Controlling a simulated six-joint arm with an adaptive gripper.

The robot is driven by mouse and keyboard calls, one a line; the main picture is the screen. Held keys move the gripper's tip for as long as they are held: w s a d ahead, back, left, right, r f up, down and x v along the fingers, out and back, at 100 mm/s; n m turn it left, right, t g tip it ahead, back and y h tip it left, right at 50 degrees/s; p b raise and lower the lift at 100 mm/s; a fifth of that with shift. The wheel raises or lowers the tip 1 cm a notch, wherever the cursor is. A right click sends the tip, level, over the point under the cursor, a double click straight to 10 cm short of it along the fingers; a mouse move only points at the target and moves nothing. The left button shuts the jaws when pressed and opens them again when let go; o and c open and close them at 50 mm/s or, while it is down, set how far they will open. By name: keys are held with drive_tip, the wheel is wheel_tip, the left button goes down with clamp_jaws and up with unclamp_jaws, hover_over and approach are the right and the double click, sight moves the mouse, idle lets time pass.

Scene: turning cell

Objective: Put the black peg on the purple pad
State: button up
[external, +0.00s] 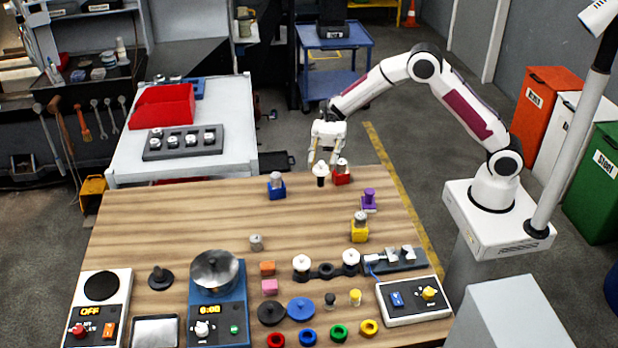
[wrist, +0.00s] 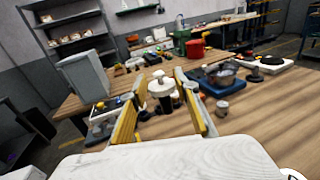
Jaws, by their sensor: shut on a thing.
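My gripper (external: 322,157) points down above the far right part of the table, shut on a white-topped piece with a black lower end (external: 320,170). The held piece also shows between the yellow fingers in the wrist view (wrist: 160,86). It looks upright; I cannot tell whether it clears the table. A purple pad (external: 367,208) lies to the right and nearer the camera, with a purple upright piece (external: 369,195) on it. A small dark peg (external: 330,300) stands near the front, beside a yellow one (external: 355,297).
A red block with a grey knob (external: 342,178) is just right of the held piece. A blue block (external: 276,192) stands left, a yellow block (external: 360,235) nearer the camera. A black rack (external: 326,271) carries two white-topped pieces. The table's middle left is clear.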

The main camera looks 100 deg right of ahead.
drive_tip(key=s+d+r+m+t, duration=0.1)
drive_tip(key=s+d+r, duration=0.1)
drive_tip(key=s+d, duration=0.55)
drive_tip(key=s+a+n+g, duration=0.1)
drive_tip(key=s+a, duration=0.1)
drive_tip(key=s, duration=0.7)
drive_tip(key=shift+f, duration=0.25)
wheel_tip(320, 180, down, 6)
drive_tip(key=shift+f, duration=0.15)
drive_tip(key=shift+f, duration=1.85)
